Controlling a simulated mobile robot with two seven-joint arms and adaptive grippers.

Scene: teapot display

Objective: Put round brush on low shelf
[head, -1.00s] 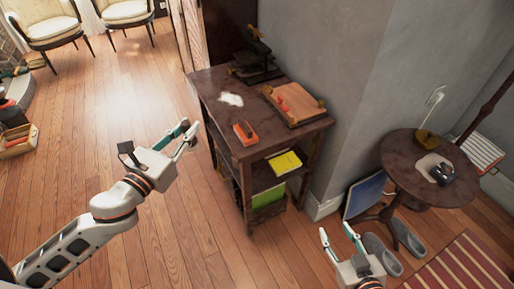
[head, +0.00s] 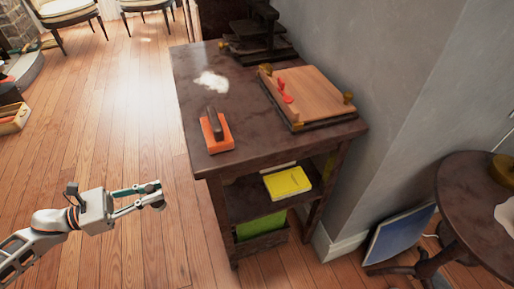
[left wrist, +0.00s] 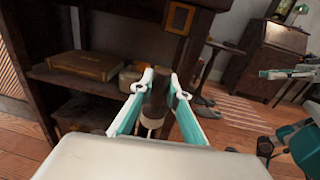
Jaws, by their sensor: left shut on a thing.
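My left gripper (head: 152,193) is shut on a small dark brown piece, which I take to be the round brush (head: 158,203). In the left wrist view the brush (left wrist: 156,98) stands between the fingertips, dark above with a paler lower part; its full shape is hard to make out. The gripper is left of the dark wooden stand, apart from it in the head view. The stand's shelf (head: 248,203) holds a yellow book (head: 287,182); a green item (head: 262,226) sits lower. My right gripper (left wrist: 288,73) seems to show at the right of the left wrist view.
The stand's top (head: 190,85) carries an orange block with a dark handle (head: 216,131), a wooden board (head: 305,90) and a black device (head: 262,35). In the left wrist view, a brown box (left wrist: 92,65) lies on a shelf. A round table (head: 465,190) stands right.

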